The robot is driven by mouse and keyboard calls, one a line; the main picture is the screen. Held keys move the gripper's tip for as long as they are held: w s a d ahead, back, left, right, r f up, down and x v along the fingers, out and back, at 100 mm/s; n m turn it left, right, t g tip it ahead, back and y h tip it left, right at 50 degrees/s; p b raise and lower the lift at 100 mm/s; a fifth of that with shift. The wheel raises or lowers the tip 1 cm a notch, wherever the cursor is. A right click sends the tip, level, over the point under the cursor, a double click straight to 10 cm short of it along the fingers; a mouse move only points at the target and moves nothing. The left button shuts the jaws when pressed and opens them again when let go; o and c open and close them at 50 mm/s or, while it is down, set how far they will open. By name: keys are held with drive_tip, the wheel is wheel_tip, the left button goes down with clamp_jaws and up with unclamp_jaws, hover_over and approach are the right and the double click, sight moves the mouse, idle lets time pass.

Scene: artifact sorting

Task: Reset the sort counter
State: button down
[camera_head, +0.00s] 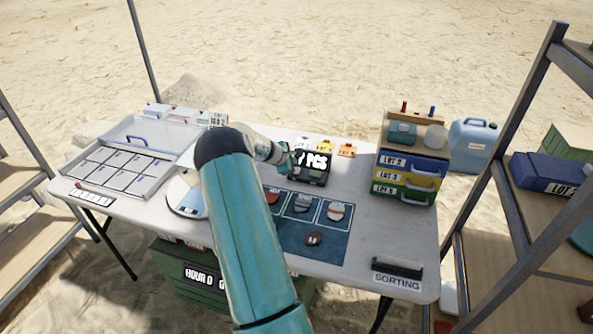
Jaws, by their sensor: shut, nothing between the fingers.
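The sort counter (314,161) is a small black device with white characters ending in "PCS" on its tilted face. It stands near the back middle of the white table (378,235). My teal arm reaches up from the bottom, and my gripper (287,160) is at the counter's left side. The gripper is small here and looks shut with nothing in it. I cannot tell whether it touches the counter. My arm and gripper hide the area left of the counter and possibly part of its left edge.
A blue mat (305,238) with sherd-like pieces lies in front of the counter. Stacked lot drawers (409,178) stand to the right, and a lidded compartment case (118,170) to the left. Shelves flank the table.

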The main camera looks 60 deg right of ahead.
drive_tip(key=shift+f, duration=0.15)
idle(0.4)
drive_tip(key=shift+f, duration=0.25)
drive_tip(key=shift+f, duration=0.5)
idle(0.7)
idle(0.3)
drive_tip(key=shift+r, duration=0.9)
drive_tip(key=shift+r, duration=0.1)
drive_tip(key=shift+r, duration=2.4)
